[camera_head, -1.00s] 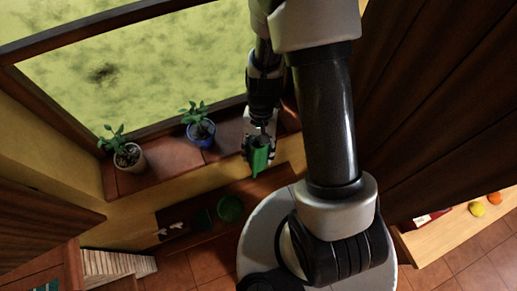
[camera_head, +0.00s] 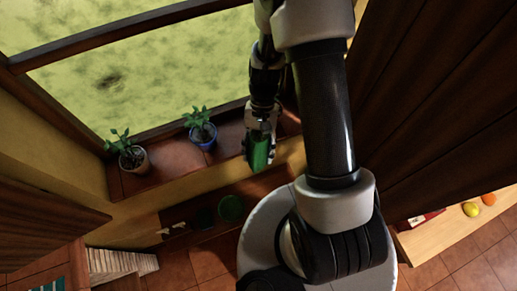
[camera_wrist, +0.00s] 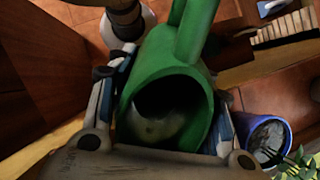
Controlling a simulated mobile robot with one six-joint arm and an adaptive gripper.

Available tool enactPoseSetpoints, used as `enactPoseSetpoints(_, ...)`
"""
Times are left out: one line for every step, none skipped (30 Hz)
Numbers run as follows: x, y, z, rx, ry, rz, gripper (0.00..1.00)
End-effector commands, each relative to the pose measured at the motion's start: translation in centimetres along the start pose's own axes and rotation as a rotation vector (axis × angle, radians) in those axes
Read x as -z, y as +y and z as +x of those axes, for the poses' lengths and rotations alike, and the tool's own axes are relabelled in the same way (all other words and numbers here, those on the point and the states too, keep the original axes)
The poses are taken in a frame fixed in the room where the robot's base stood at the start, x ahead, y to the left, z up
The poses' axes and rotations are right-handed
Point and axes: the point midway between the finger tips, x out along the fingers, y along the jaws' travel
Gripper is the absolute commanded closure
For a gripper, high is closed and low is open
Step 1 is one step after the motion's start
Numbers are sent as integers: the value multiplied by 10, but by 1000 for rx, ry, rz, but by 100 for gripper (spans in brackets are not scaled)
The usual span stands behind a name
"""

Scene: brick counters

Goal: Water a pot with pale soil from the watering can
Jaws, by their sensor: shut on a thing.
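My gripper (camera_head: 262,122) is shut on the green watering can (camera_head: 259,153), which it holds above the front edge of the window ledge. In the wrist view the can (camera_wrist: 178,65) lies between the fingers, and its dark open mouth faces the camera. The blue pot (camera_head: 207,143) stands on the ledge left of the can, with a leafy plant. In the wrist view the blue pot (camera_wrist: 286,140) is at lower right, and its soil looks greyish. A pale pot (camera_head: 141,166) with another plant stands further left; its soil looks dark. No water shows.
The brown ledge (camera_head: 172,158) is bare between the pots. Below it is a dark wooden shelf (camera_head: 183,238) with green round items (camera_head: 230,207). The window frame is behind the pots. A brown curtain (camera_head: 430,100) hangs at right, above a light table (camera_head: 430,240) with fruit.

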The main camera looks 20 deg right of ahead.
Motion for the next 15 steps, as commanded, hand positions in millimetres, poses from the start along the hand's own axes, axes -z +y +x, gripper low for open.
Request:
enactPoseSetpoints(-2, 0, -3, 0, -11, 0, 96)
enactPoseSetpoints(-2, 0, -3, 0, -18, 0, 96)
enactPoseSetpoints(-3, 0, -5, 0, -25, 0, 96)
enactPoseSetpoints(-3, 0, -6, 0, -30, 0, 96)
enactPoseSetpoints(-4, 0, -7, 0, -36, 0, 96)
enactPoseSetpoints(-4, 0, -8, 0, -44, 0, 96)
enactPoseSetpoints(-5, 0, -9, 0, -49, 0, 96)
enactPoseSetpoints(-5, 0, -10, 0, -55, 0, 96)
enactPoseSetpoints(-6, 0, -11, 0, -63, 0, 96)
enactPoseSetpoints(-6, 0, -12, 1, -69, 0, 96)
enactPoseSetpoints(-6, 0, -12, 1, -74, 0, 96)
enactPoseSetpoints(-7, 0, -14, 0, -82, 0, 96)
enactPoseSetpoints(-7, 0, -14, 0, -89, 0, 96)
enactPoseSetpoints(-8, 0, -15, 0, -95, 1, 96)
enactPoseSetpoints(-8, 0, -16, 0, -101, 1, 96)
